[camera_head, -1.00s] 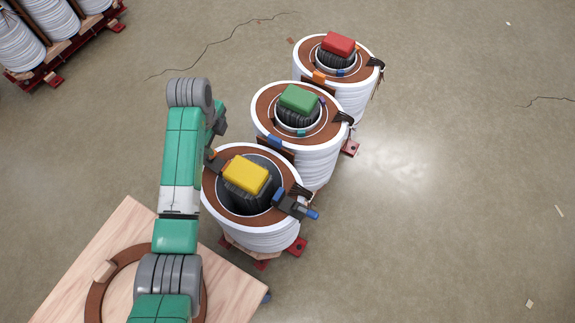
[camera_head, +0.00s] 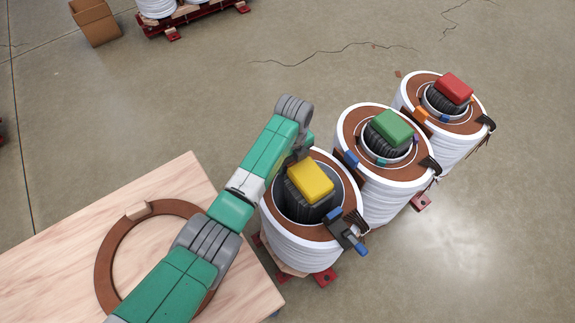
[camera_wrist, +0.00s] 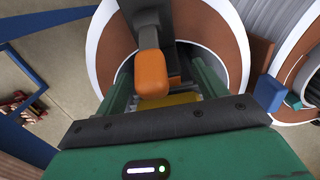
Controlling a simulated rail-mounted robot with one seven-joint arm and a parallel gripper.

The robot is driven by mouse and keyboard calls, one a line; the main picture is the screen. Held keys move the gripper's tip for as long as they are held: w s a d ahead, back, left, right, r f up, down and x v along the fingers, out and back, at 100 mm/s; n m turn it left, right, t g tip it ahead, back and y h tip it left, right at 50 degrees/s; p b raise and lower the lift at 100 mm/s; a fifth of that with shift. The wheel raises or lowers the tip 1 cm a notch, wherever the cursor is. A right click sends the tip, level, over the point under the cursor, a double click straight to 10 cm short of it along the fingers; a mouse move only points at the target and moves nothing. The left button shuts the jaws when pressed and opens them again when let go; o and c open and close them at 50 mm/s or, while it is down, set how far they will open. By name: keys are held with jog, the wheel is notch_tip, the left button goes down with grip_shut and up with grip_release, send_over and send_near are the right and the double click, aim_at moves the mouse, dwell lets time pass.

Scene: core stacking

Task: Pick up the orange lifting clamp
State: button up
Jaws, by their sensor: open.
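The orange lifting clamp shows in the wrist view as an orange handle (camera_wrist: 152,72) on a grey bracket at the near coil. My gripper (camera_wrist: 158,66) is open, with its green fingers on either side of the orange handle. I cannot tell whether they touch it. In the head view, my arm hides the gripper and most of this clamp beside the near coil's rim. The near coil (camera_head: 300,238) has a yellow-capped core (camera_head: 311,180) inside; a yellow patch also shows between my fingers (camera_wrist: 182,98).
A grey clamp with a blue end (camera_head: 361,248) sits on the near coil's right side. Behind stand coils with a green cap (camera_head: 389,127) and a red cap (camera_head: 454,87). A wooden table (camera_head: 60,220) with a brown ring (camera_head: 104,260) is at left. Open floor lies at right.

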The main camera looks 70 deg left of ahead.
jog(key=shift+f, duration=0.15)
jog(key=shift+c, duration=1.1)
jog(key=c, duration=1.3)
jog(key=shift+o, duration=0.2)
notch_tip(320, 180, up, 10)
jog(key=p, duration=0.5)
